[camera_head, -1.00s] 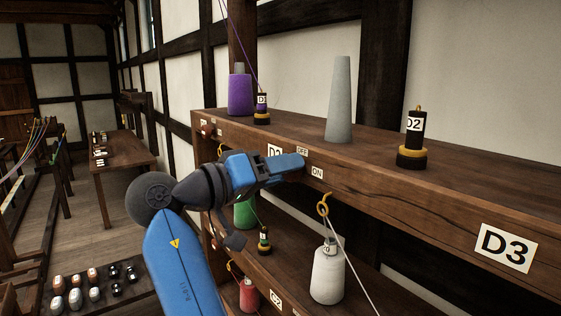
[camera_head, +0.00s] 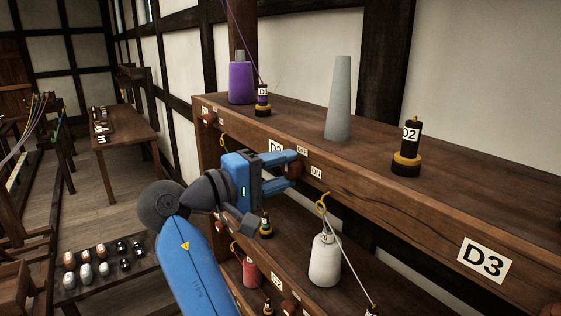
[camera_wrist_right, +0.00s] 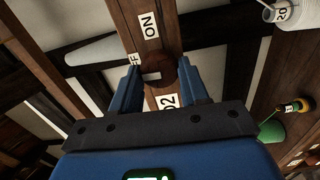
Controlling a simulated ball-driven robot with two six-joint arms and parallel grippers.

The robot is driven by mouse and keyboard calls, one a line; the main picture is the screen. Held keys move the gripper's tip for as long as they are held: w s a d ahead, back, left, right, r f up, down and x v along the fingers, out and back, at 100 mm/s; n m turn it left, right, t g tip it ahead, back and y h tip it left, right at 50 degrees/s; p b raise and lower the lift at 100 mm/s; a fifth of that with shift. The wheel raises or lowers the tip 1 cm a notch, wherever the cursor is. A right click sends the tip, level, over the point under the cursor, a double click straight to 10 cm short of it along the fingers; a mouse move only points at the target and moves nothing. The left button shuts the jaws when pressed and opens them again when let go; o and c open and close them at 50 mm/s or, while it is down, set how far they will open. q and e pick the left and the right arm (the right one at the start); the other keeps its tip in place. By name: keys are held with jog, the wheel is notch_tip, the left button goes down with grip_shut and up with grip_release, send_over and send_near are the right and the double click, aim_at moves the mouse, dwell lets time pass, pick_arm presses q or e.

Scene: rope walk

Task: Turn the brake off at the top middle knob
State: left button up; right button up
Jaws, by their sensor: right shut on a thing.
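The top middle knob (camera_wrist_right: 183,75) is round and reddish brown, on the front beam of the upper shelf. In the right wrist view it sits between the two fingers of my right gripper (camera_wrist_right: 160,84), which is shut on it. A small white mark shows near the knob's middle; which setting it points to I cannot tell. The ON label (camera_wrist_right: 149,24) and the partly hidden OFF label (camera_wrist_right: 134,60) are beside it. In the head view my right gripper (camera_head: 291,168) is at the beam, left of the ON label (camera_head: 316,172) and below the OFF label (camera_head: 302,150). My left gripper is not in view.
On the upper shelf stand a purple bobbin (camera_head: 240,84), a grey cone (camera_head: 339,100) and a black spool labelled D2 (camera_head: 408,150). A yellow hook (camera_head: 321,203) and a white bobbin (camera_head: 325,260) with a thread are just right of my gripper, lower down. A table (camera_head: 129,133) stands behind left.

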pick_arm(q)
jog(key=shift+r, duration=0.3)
pick_arm(e)
jog(key=shift+n, duration=0.4)
jog(key=o, duration=0.8)
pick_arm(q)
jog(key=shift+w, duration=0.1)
pick_arm(e)
jog(key=shift+o, duration=1)
jog(key=shift+w+d, duration=0.1)
